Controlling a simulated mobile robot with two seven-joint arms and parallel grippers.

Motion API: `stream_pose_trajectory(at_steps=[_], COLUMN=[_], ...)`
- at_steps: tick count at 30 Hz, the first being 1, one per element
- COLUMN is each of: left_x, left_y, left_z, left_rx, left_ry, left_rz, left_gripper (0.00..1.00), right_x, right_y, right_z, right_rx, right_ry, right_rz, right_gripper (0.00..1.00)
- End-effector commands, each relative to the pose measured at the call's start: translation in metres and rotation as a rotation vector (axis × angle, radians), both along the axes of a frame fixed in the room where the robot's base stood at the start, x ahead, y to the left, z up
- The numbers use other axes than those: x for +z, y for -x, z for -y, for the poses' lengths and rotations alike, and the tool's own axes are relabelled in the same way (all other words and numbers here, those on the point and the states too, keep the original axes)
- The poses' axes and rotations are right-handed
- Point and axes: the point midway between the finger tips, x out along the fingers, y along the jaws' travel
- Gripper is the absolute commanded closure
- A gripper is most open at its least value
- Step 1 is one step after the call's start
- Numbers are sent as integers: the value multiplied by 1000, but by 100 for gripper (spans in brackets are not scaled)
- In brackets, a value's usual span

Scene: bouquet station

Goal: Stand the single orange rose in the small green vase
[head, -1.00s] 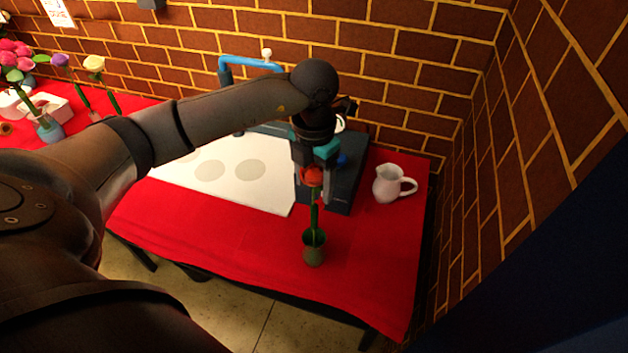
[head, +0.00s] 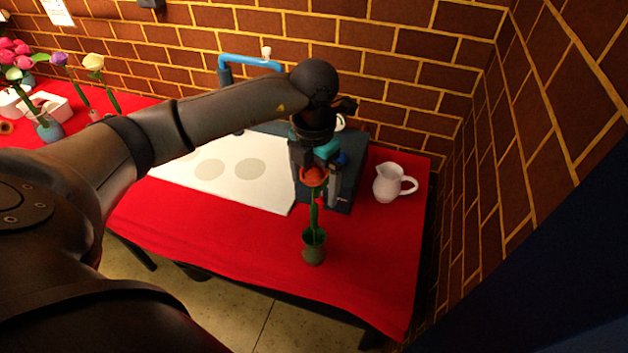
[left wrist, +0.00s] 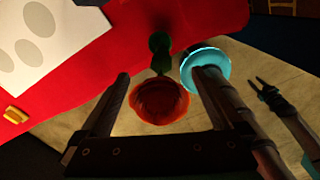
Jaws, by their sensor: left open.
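The orange rose (head: 314,175) stands with its green stem running down into the mouth of the small green vase (head: 314,253), near the front edge of the red table. The stem's lower end is hidden inside the vase. My left gripper (head: 318,190) is open, with its fingers on either side of the rose head. In the left wrist view the rose head (left wrist: 160,100) sits between the spread fingers, with clear gaps at both sides. A green shape (left wrist: 160,45) shows beyond it; I cannot tell stem from vase there. My right gripper is not clearly identifiable.
A white pitcher (head: 388,184) stands right of the gripper. A white mat (head: 262,193) lies to the left, and a dark tray (head: 345,203) is behind the gripper. More flowers (head: 92,63) stand at the far left. Brick walls close off the back and right.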

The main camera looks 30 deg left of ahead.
Motion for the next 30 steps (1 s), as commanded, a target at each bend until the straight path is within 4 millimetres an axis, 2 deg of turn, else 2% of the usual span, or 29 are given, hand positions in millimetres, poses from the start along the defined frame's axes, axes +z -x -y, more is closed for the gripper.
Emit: stream_pose_trajectory(at_steps=[5,15,21,30], left_x=[17,97,135,152], left_y=[-1,-2,-1,0], left_z=[0,0,0,0], left_rx=[0,0,0,1], left_ry=[0,1,-1,0], left_rz=[5,9,4,1], left_gripper=[0,0,0,0], right_x=[0,0,2,6], right_y=[0,0,0,0], right_z=[0,0,0,1], right_rx=[0,0,0,0], right_ry=[0,0,1,1], right_rz=[0,0,0,0], right_gripper=[58,58,58,58])
